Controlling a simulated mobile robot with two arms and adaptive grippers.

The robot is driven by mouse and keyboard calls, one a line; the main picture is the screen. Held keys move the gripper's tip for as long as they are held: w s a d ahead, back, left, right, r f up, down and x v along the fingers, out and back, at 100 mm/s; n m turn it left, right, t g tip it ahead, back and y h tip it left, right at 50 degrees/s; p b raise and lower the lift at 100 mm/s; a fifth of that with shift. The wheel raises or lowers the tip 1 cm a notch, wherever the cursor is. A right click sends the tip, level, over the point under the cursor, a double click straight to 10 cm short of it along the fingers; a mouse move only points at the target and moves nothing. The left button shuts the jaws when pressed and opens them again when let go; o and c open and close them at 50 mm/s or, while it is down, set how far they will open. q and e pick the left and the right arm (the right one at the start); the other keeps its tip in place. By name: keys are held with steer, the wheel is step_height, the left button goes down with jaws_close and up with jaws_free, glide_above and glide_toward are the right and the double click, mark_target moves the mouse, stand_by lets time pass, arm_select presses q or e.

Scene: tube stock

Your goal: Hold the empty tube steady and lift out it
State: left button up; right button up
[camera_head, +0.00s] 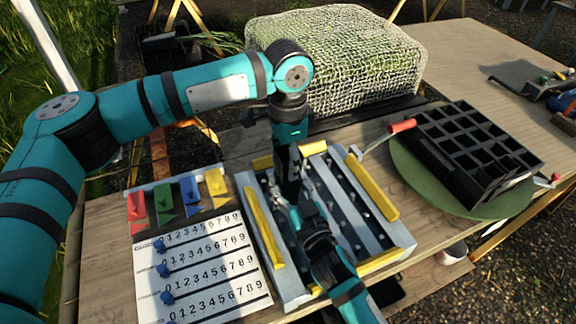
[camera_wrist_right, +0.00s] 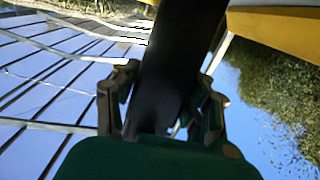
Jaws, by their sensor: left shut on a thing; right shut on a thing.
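In the head view my left gripper (camera_head: 288,168) points straight down over the grey tray with yellow bars (camera_head: 407,240). My right gripper (camera_head: 302,214) comes up from the lower edge and meets it low over the tray. In the right wrist view my right gripper (camera_wrist_right: 163,110) is shut on a dark tube (camera_wrist_right: 182,48), with one finger on each side. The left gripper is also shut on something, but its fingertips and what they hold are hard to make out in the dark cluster. The tube's lower end is hidden.
A board with number rows (camera_head: 205,270) and coloured flags (camera_head: 190,190) lies left of the tray. A black compartment rack (camera_head: 478,150) stands on a green round plate (camera_head: 405,172) at right. A mesh-covered block (camera_head: 345,60) stands behind.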

arm_select(q)
step_height(320, 180, up, 9)
arm_select(e)
steer(key=o, duration=1.2)
